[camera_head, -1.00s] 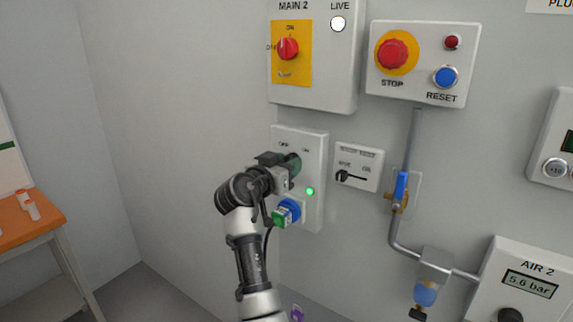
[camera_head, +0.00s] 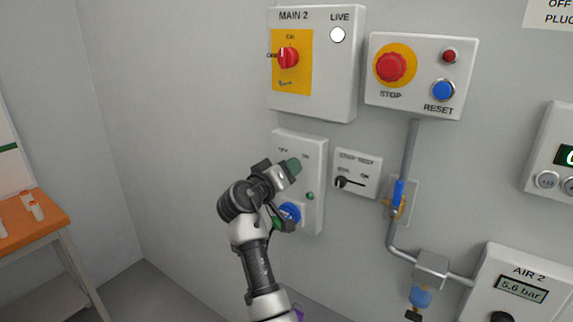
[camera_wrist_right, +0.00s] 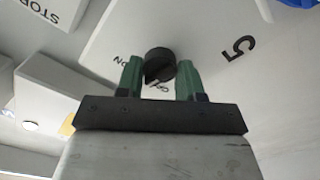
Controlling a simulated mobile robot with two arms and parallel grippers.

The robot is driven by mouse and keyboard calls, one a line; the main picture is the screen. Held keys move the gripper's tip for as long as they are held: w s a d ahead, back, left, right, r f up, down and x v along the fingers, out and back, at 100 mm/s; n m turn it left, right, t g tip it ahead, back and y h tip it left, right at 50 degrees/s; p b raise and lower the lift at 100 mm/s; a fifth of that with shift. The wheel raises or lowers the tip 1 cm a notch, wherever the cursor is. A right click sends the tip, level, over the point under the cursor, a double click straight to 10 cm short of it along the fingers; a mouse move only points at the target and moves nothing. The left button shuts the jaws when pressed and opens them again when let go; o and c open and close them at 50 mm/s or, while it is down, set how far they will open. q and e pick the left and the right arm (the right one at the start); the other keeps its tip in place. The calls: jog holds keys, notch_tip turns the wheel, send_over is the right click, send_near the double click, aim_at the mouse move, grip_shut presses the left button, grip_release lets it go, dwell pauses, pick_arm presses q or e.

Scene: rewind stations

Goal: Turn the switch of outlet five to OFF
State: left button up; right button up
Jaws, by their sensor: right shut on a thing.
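The outlet box (camera_head: 315,150) is a pale wall panel with OFF and ON marks; a 5 shows on it in the right wrist view (camera_wrist_right: 238,48). My right gripper (camera_head: 291,168) is at its upper part, with its green fingertips on either side of the black switch knob (camera_wrist_right: 159,62), shut on it. In the wrist view the knob's white mark points toward the OFF label. The gripper hides the knob in the head view. The box's small lamp (camera_head: 310,196) is dark green, unlit. My left gripper is not in view.
A blue socket (camera_head: 291,211) with a green plug sits below my right gripper. A small switch panel (camera_head: 357,173) is close on the right. The MAIN 2 box (camera_head: 340,80) and STOP/RESET box (camera_head: 420,90) are above. A pipe with a blue valve handle (camera_head: 399,191) runs further right.

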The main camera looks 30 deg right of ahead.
jog(key=shift+r+n+p, duration=0.2)
jog(key=shift+n+p, duration=3.8)
jog(key=shift+n, duration=1.3)
jog(key=o, duration=0.9)
jog(key=shift+w+f, duration=0.1)
jog(key=shift+f, duration=0.05)
jog(key=shift+f, duration=0.1)
